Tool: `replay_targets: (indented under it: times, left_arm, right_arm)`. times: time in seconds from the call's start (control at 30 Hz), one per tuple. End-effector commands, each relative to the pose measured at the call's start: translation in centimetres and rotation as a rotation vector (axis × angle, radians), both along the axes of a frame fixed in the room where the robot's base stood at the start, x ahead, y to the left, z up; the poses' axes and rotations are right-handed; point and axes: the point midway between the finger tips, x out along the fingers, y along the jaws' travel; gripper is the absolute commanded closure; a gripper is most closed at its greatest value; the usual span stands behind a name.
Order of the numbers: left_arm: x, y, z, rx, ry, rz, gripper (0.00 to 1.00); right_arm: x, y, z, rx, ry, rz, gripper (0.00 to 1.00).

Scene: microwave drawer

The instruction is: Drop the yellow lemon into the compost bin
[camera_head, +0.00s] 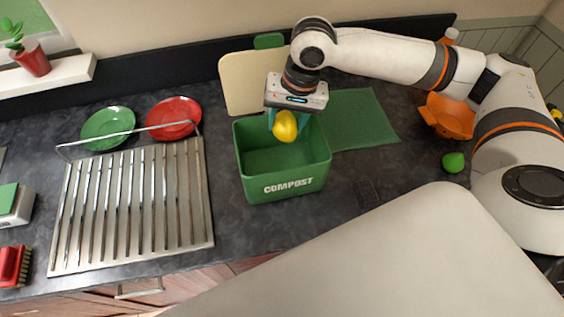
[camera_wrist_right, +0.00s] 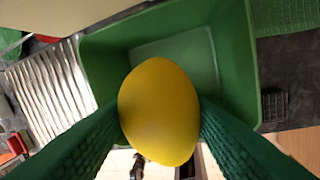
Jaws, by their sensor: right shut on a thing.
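The yellow lemon (camera_head: 285,126) is held between the fingers of my right gripper (camera_head: 287,118), which points down over the compost bin. The lemon also shows large in the right wrist view (camera_wrist_right: 160,110), pinched between two green textured fingers. The green compost bin (camera_head: 283,186) is open at the top, stands upright on the counter and carries the word COMPOST. In the right wrist view the bin (camera_wrist_right: 238,60) lies below the lemon, and its visible floor is empty. My left gripper does not show.
A metal drying rack (camera_head: 135,205) stands left of the bin, with green (camera_head: 107,128) and red (camera_head: 174,117) plates behind it. A beige board (camera_head: 240,85) leans behind the bin. A green mat (camera_head: 360,118), orange bowl (camera_head: 449,117) and lime (camera_head: 453,162) are to the right.

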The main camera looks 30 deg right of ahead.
Motion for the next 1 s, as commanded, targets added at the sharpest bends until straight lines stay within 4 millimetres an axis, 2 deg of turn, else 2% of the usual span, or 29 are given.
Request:
replay_targets:
  times: [0.1, 0.27, 0.3, 0.43, 0.77, 0.87, 1.0]
  left_arm:
    - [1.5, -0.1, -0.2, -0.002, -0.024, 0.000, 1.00]
    - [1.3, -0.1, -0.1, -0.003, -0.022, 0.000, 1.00]
    - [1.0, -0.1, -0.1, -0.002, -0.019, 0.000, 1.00]
    - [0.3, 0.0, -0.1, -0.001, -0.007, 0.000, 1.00]
    - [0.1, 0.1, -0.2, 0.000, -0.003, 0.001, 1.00]
    - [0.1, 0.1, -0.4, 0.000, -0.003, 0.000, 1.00]
    - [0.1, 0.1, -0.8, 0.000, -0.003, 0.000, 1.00]
  right_arm:
    - [0.0, 0.0, -0.2, 0.000, -0.001, 0.000, 0.77]
    - [0.0, 0.0, -0.1, 0.000, -0.001, 0.000, 0.77]
    - [0.0, 0.0, -0.1, 0.000, -0.001, 0.000, 0.49]
    - [0.0, 0.0, -0.1, 0.000, -0.001, 0.000, 0.28]
    - [0.0, -0.1, 0.1, 0.000, -0.001, 0.000, 0.27]
    - [0.0, -0.2, 1.0, -0.001, -0.004, -0.001, 0.27]
    - [-0.2, -0.7, 3.5, 0.000, -0.007, -0.001, 0.27]
